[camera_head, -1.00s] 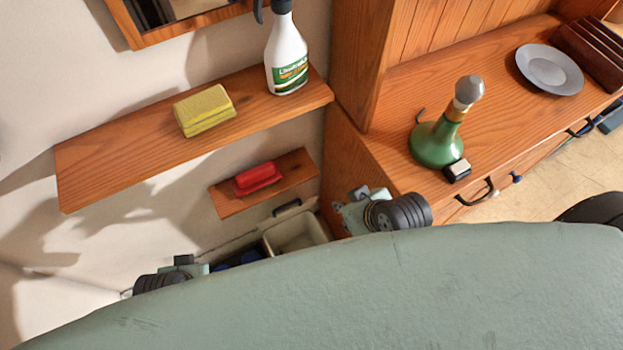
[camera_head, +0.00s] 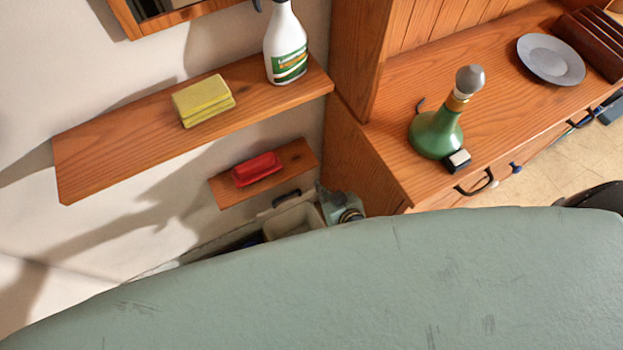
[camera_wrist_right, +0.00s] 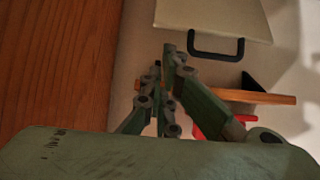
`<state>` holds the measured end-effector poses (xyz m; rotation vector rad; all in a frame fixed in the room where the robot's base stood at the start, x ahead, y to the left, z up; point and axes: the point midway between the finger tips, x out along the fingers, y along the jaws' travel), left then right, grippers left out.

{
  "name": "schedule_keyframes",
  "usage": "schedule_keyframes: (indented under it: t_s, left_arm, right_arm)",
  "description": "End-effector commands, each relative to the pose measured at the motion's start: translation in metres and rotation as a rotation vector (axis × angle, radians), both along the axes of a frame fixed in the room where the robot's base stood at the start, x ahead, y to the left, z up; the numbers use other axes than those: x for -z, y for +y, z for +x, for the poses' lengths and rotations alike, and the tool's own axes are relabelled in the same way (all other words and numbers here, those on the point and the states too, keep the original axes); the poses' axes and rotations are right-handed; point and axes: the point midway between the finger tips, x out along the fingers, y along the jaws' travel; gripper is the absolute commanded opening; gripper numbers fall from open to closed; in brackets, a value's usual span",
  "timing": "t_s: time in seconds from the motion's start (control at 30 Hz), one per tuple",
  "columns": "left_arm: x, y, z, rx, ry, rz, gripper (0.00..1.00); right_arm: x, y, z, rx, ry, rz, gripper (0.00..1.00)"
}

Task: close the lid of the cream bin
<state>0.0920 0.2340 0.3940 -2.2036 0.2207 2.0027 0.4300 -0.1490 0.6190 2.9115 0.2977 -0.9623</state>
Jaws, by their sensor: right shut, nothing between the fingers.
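The cream bin (camera_head: 292,222) stands low below the red item's small shelf in the head view. Its top shows as an open compartment, and my body hides its front. A dark handle (camera_head: 287,197) shows at its back edge by the wall. In the right wrist view a cream panel (camera_wrist_right: 212,14), which looks like the raised lid, carries a black handle (camera_wrist_right: 216,47). My right gripper (camera_head: 340,206) is just right of the bin, partly hidden by my body. Its fingers (camera_wrist_right: 172,55) are together and empty in the wrist view, apart from the handle. My left gripper is out of view.
A small shelf (camera_head: 295,162) with a red item (camera_head: 256,169) sits above the bin. A longer shelf (camera_head: 100,160) holds a yellow sponge (camera_head: 203,101) and a spray bottle (camera_head: 286,45). A wooden cabinet (camera_head: 365,165) stands close on the right, with a green bottle (camera_head: 437,135).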

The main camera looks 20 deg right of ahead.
Motion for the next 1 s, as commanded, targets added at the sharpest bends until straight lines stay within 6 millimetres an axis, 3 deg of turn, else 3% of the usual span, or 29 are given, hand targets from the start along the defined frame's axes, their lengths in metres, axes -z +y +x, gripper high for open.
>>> schedule_keyframes:
  t_s: [0.17, 0.6, 1.0]
  left_arm:
    - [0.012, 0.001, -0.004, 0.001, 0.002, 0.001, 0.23]
    - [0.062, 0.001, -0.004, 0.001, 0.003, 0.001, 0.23]
    - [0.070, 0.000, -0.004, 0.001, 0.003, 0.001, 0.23]
  right_arm:
    - [0.010, 0.001, 0.010, 0.010, -0.007, -0.001, 0.00]
    - [0.054, 0.013, 0.065, 0.007, -0.005, -0.001, 0.00]
    - [0.061, 0.015, 0.080, 0.006, -0.004, -0.003, 0.00]
